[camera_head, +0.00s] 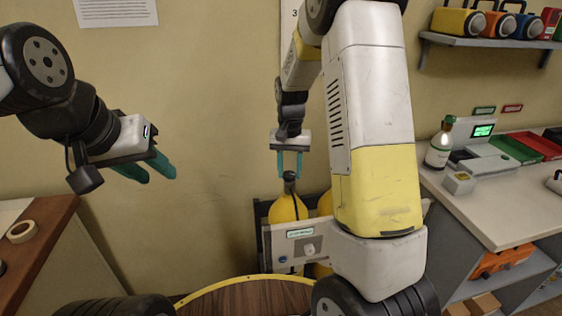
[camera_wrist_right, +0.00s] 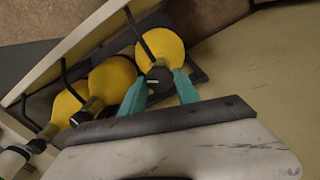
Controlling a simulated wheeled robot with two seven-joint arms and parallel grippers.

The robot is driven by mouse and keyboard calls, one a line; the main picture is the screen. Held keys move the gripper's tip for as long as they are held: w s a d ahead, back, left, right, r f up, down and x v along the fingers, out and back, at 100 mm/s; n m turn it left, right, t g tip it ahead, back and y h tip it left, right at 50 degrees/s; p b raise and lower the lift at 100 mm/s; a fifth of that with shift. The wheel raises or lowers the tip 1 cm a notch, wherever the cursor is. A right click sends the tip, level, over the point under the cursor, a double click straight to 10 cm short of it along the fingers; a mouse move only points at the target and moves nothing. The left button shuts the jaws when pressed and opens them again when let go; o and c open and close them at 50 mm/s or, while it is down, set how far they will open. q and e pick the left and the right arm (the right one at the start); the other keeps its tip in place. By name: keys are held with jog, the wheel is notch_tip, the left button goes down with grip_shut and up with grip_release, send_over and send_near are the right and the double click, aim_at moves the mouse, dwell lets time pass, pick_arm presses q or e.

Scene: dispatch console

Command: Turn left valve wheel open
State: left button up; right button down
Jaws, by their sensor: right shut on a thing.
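Yellow cylinders stand in a dark rack against the wall. The left cylinder (camera_head: 287,208) has a dark valve wheel (camera_head: 290,177) on top. My right gripper (camera_head: 290,163) reaches down from above, its teal fingers on either side of that wheel. In the right wrist view, the fingers of my right gripper (camera_wrist_right: 160,88) close around the dark valve wheel (camera_wrist_right: 159,75) of the end cylinder (camera_wrist_right: 160,47). A light mark shows on the wheel. My left gripper (camera_head: 148,170) is empty in the air at the left, its teal fingers apart.
Two more yellow cylinders, including a middle one (camera_wrist_right: 112,78), stand beside it in the right wrist view. A panel (camera_head: 293,246) fronts the rack. A desk (camera_head: 478,205) with a bottle (camera_head: 440,145) is at right. A brown counter (camera_head: 40,240) with a tape roll (camera_head: 21,231) is at left.

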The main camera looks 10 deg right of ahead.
aim_at(289, 174)
jog(key=n, duration=0.3)
jog(key=shift+n, duration=0.3)
jog(key=shift+r+n, duration=0.1)
jog(key=shift+n, duration=1.8)
jog(key=c, duration=0.9)
grip_release()
jog(key=shift+r, duration=3.85)
